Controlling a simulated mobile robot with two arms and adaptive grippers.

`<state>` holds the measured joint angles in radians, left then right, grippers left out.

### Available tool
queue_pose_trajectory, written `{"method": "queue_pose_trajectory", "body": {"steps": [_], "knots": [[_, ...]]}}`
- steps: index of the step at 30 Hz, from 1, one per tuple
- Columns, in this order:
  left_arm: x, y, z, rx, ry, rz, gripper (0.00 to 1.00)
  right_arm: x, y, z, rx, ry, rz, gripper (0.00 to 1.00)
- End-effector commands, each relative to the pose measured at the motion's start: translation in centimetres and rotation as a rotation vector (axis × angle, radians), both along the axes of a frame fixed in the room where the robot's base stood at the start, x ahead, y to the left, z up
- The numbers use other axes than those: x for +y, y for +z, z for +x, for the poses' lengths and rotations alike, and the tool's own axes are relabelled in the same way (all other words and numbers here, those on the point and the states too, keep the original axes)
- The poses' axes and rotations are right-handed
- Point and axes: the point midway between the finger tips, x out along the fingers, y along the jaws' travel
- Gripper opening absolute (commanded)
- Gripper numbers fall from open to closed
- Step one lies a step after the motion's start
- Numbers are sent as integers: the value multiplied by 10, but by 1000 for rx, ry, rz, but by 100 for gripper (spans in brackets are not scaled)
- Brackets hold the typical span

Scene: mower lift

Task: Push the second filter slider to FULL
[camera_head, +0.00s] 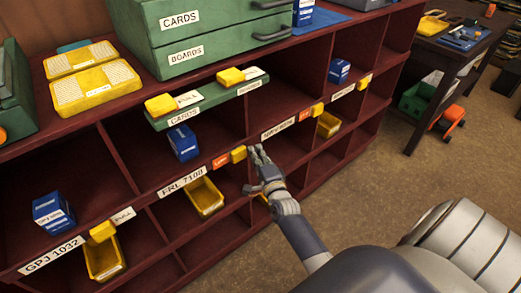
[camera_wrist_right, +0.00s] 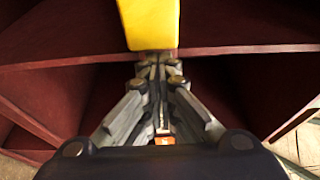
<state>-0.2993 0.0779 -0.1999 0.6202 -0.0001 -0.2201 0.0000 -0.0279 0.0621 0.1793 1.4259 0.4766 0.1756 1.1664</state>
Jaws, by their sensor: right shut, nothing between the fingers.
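A yellow slider (camera_head: 238,153) sits on the shelf edge right of the FRL 7108 label (camera_head: 182,182). A small orange label (camera_head: 220,161) shows just left of it; its text is too small to read. My right gripper (camera_head: 256,168) is shut and empty, close to the right of this slider. In the wrist view a yellow block (camera_wrist_right: 150,22) lies just ahead of the shut fingertips (camera_wrist_right: 158,72); whether they touch it I cannot tell. Another yellow slider (camera_head: 103,230) by the GPJ 1032 label (camera_head: 51,255) has a white FULL label at its right. My left gripper is not in view.
More yellow sliders (camera_head: 317,109) (camera_head: 365,82) sit farther along the dark red shelf. Blue boxes (camera_head: 183,142) and yellow bins (camera_head: 204,197) stand in compartments. A green CARDS bar (camera_head: 205,103) and green drawers (camera_head: 200,35) are above. Open floor (camera_head: 400,185) lies right.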

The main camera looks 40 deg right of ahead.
Motion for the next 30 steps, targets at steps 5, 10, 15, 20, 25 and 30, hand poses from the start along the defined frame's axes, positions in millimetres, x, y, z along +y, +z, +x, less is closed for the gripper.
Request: {"method": "queue_pose_trajectory", "body": {"steps": [5,10,15,20,25,30], "knots": [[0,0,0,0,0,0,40,0,-1,0,0,0,0,0],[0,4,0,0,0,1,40,11,0,-1,1,1,3,0],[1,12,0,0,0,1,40,46,0,-4,2,1,7,0],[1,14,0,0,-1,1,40,68,0,-6,1,0,3,0],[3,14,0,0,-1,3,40,71,-1,-6,1,1,0,0],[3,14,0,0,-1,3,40,72,-1,-6,2,2,1,0]]}}
